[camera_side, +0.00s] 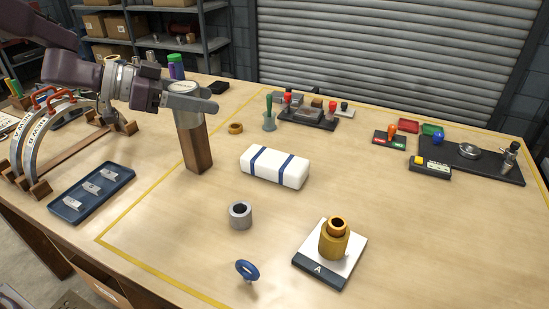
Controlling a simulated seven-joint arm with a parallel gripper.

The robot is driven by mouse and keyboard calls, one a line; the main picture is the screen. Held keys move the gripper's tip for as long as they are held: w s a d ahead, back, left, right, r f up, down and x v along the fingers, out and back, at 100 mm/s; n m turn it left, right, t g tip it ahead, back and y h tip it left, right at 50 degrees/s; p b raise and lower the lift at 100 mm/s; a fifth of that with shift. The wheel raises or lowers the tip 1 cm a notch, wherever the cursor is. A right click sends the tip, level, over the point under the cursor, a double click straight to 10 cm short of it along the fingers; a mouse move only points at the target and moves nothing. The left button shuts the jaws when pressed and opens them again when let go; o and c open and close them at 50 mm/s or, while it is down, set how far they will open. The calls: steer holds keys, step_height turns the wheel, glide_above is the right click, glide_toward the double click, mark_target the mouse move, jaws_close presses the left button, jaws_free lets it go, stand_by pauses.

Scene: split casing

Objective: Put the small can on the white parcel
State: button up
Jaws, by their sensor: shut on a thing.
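The white parcel (275,167) lies on the table in the middle of the view, a white block with two blue bands. My gripper (190,106) is at the upper left, shut at the top of a tall brown wooden block (194,145). The block is upright; I cannot tell whether its foot touches the table. No thing is plainly a small can. A purple and green cylinder (176,66) shows behind my gripper, its lower part hidden. Nothing lies on the parcel.
A blue tray (92,191) is at the left. Tool holders stand behind. Bare table surrounds the parcel.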

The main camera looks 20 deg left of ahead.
steer(key=w+d, duration=0.5)
steer(key=w, duration=0.3)
glide_above(285, 155)
step_height(285, 155, down, 15)
steer(key=shift+s, duration=0.1)
steer(key=shift+f, duration=0.1)
steer(key=o, duration=1.6)
steer(key=v, duration=1.2)
steer(key=shift+s, duration=0.1)
